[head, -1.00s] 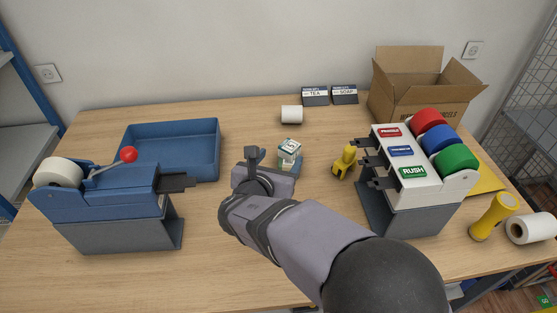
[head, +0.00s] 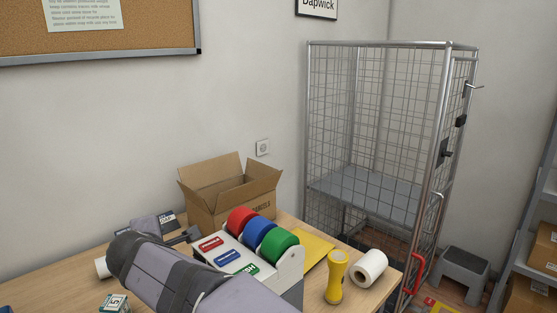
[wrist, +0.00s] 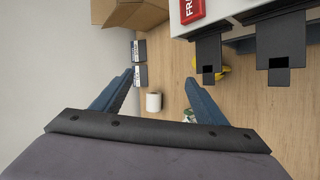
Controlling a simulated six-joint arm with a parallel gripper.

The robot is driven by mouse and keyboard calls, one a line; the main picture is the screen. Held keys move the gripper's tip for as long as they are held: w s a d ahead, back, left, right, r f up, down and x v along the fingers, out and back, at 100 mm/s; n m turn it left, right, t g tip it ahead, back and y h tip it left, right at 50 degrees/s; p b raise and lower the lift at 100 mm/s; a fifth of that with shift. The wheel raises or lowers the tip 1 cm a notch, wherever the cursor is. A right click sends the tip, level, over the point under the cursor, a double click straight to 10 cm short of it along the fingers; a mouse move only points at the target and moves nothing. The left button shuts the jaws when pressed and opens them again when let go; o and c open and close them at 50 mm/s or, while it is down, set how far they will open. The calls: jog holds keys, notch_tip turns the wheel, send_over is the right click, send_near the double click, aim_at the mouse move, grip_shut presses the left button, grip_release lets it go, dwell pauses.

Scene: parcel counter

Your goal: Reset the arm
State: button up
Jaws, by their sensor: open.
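My gripper (wrist: 160,92) is open and empty in the wrist view, its two blue fingers spread apart above the wooden counter. In the head view my arm reaches in from the bottom, over the counter beside the label dispenser (head: 283,262). The arm hides part of the dispenser, and the fingertips are hard to make out there.
An open cardboard box (head: 232,203) stands behind the dispenser. Beyond are a wire cage trolley (head: 385,130) and a grey step stool (head: 463,275). A corkboard hangs on the wall.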

jog(key=w+d+r+m+t+y+b, duration=0.1)
jog(key=w+d+r+m, duration=0.3)
jog(key=d+r+m, duration=0.3)
jog(key=w+d+r+m+t+y+b, duration=0.15)
jog(key=w+d+r+m, duration=0.3)
jog(key=r, duration=0.55)
jog(key=s+d+f+m+g+h+p, duration=0.2)
jog(key=d+f+m+p, duration=0.25)
jog(key=d, duration=0.75)
jog(key=s+d+f+m+g+h+p, duration=0.25)
jog(key=d+f+p, duration=0.2)
jog(key=d, duration=0.85)
jog(key=s+d+f+m+g+p, duration=0.1)
jog(key=s+f+g, duration=0.3)
jog(key=s+f, duration=0.8)
jog(key=s+d+f+m+g+h+p, duration=0.1)
jog(key=s+d+f+m+g, duration=0.2)
jog(key=s+f, duration=0.9)
jog(key=s+d+g, duration=0.1)
jog(key=s, duration=0.4)
